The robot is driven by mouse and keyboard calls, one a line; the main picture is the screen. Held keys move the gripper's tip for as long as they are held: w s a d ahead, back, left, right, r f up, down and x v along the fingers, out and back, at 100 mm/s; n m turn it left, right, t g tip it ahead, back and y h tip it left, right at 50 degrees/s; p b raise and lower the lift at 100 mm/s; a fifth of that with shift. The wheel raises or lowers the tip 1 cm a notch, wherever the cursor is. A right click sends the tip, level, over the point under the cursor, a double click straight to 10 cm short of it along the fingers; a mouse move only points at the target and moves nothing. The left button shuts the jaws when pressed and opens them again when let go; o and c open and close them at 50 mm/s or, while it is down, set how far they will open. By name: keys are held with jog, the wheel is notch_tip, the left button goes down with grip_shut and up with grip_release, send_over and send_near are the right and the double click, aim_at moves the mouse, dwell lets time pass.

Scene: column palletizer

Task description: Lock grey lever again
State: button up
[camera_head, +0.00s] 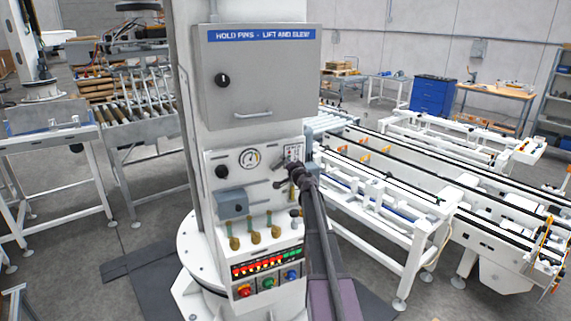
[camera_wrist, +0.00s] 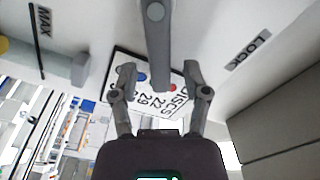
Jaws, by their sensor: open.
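The grey lever (camera_wrist: 157,45) comes in from the top of the wrist view as a straight bar with a round boss near its upper end. Its lower end reaches between the two fingers of my gripper (camera_wrist: 160,85). The fingers are spread, one on each side of the lever, with a visible gap to each. A LOCK label (camera_wrist: 248,50) is on the white panel to the right of the lever. In the head view my gripper (camera_head: 284,172) is at the right side of the column's control panel and hides most of the lever there.
A white card with red and blue dots (camera_wrist: 150,105) lies behind the fingers. A MAX label (camera_wrist: 43,30) is at the left. A grey cabinet (camera_head: 262,80) is above.

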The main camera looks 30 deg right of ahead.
grip_shut()
